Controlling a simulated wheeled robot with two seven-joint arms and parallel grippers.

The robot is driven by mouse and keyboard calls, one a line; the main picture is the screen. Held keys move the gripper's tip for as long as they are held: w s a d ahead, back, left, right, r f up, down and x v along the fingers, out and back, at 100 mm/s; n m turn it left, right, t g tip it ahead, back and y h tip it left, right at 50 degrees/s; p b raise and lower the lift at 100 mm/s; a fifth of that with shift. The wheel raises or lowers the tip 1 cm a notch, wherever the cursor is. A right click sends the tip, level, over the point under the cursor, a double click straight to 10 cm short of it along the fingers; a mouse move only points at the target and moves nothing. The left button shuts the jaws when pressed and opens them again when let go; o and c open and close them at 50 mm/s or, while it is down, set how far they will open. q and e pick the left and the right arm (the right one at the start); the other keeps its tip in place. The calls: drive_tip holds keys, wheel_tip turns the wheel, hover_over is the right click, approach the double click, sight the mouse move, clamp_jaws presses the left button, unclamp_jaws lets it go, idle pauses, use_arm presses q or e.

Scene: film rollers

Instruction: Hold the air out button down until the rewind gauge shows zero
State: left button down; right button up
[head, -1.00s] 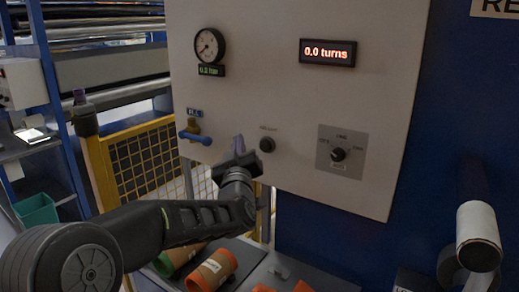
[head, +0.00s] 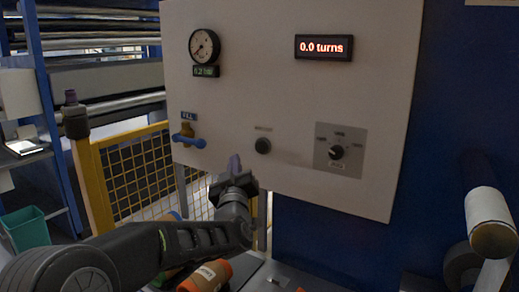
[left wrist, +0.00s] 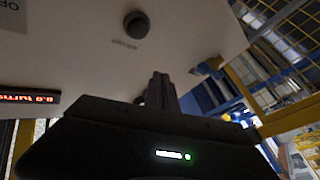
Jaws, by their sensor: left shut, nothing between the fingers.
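The round dial gauge (head: 204,46) is at the panel's upper left, its needle toward the lower left. The small green readout (head: 205,71) under it seems to show 0.2 bar. A dark round button (head: 263,146), likely the air out button, sits low on the panel under a label too small to read. It also shows in the left wrist view (left wrist: 137,25), standing out and uncovered. My left gripper (head: 234,165) is shut and empty, below and left of the button, apart from it. Its fingers also show in the left wrist view (left wrist: 160,92). My right gripper is out of view.
A red display (head: 324,47) reads 0.0 turns. A blue-handled valve (head: 188,138) is left of the button, and a selector knob (head: 336,152) right of it. A yellow mesh fence (head: 138,165) stands left. An orange roll (head: 207,275) lies below the arm.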

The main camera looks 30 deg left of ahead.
use_arm(q)
drive_tip(key=p, duration=0.2)
approach(256, 145)
drive_tip(key=w+a+r, duration=0.1)
drive_tip(key=w+a, duration=0.1)
drive_tip(key=a, duration=0.2)
drive_tip(key=shift+w+d+r, duration=0.1)
drive_tip(key=shift+w+r, duration=0.1)
drive_tip(key=shift+w, duration=0.55)
idle(1.3)
drive_tip(key=shift+w+b, duration=0.3)
drive_tip(key=shift+w, duration=0.1)
drive_tip(key=shift+w, duration=0.5)
idle(4.1)
